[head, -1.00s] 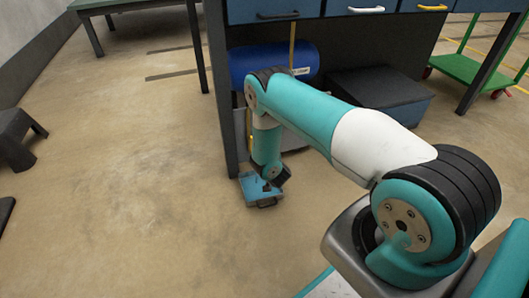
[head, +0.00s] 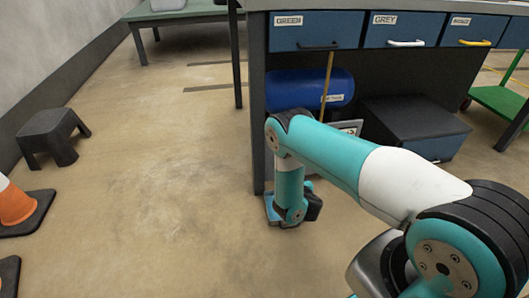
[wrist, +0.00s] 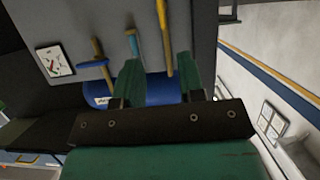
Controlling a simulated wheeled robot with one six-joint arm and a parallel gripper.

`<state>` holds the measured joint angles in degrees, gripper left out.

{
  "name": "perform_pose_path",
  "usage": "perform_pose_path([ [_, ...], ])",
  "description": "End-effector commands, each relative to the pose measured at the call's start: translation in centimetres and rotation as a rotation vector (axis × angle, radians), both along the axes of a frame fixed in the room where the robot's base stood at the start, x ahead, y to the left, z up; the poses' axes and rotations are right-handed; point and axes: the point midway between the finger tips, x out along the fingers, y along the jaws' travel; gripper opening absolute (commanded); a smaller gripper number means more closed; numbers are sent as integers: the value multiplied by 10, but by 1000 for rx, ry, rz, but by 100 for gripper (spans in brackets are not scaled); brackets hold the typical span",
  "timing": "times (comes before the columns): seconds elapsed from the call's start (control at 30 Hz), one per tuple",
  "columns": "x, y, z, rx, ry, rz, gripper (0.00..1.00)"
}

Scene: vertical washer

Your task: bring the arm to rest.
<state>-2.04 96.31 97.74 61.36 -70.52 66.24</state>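My arm reaches out from the lower right in the head view, bends at its elbow and hangs down by the workbench's left leg (head: 258,140). The wrist end is low, close above or beside the floor; my gripper is mostly hidden there. In the wrist view my gripper (wrist: 158,65) shows two green fingers held apart with nothing between them. A blue cylinder (wrist: 155,90) shows behind the fingers, at some distance.
A workbench with labelled blue drawers (head: 313,30) stands beyond my arm. Under it are a blue tank (head: 300,88) and a dark box (head: 410,118). A black stool (head: 52,135) and an orange cone (head: 14,203) are at left. The floor between is clear.

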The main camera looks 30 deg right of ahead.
Motion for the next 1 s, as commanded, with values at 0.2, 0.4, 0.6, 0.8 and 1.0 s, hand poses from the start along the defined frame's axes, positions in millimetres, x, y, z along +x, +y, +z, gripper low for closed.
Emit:
perform_pose_path([
  [0.2, 4, -1, 6, 0, -1, -11, 36],
  [0.4, 36, 0, 66, 27, 26, -130, 36],
  [0.6, 49, 28, 149, 121, 181, -230, 36],
  [0.8, 22, 85, 230, 230, 406, -165, 36],
  [1.0, -45, 155, 309, 304, 645, 68, 36],
])
